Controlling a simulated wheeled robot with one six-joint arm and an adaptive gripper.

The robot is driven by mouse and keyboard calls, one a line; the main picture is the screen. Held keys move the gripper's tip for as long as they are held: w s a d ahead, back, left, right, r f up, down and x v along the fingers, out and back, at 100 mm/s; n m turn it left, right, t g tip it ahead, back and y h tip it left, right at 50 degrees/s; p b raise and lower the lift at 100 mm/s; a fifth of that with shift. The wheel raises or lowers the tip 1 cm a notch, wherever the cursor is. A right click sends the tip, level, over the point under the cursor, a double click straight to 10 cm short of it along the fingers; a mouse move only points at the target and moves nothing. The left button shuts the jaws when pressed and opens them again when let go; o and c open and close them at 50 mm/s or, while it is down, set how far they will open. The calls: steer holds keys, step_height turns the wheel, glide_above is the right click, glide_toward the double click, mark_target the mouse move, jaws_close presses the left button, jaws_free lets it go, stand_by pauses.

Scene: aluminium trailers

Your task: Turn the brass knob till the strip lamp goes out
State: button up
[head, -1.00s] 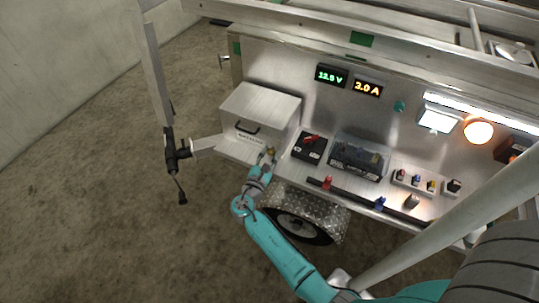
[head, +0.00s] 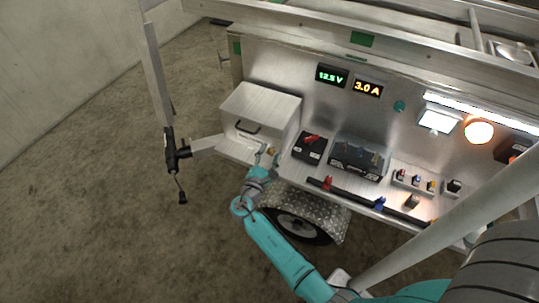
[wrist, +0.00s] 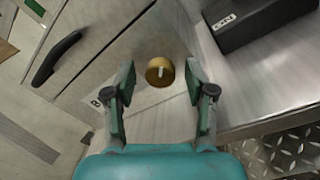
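The brass knob (wrist: 160,71) is round with a pale mark across its face. My gripper (wrist: 160,78) is open, with one finger on each side of the knob and a gap showing on both sides. In the head view my gripper (head: 267,154) is at the lower right front of the metal box, and the knob is too small there to make out well. The strip lamp (head: 480,112) is lit white along the upper right of the back panel.
The metal box (head: 262,112) stands left on the trailer shelf. Beside it are a black unit (head: 309,148) and a clear-covered box (head: 356,158). A round orange lamp (head: 479,131) and a small white panel (head: 437,121) glow at right. The wheel guard (head: 315,212) lies below the shelf.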

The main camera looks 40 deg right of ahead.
steer(key=v, duration=1.2)
steer(key=shift+f, duration=0.1)
stand_by(0.4)
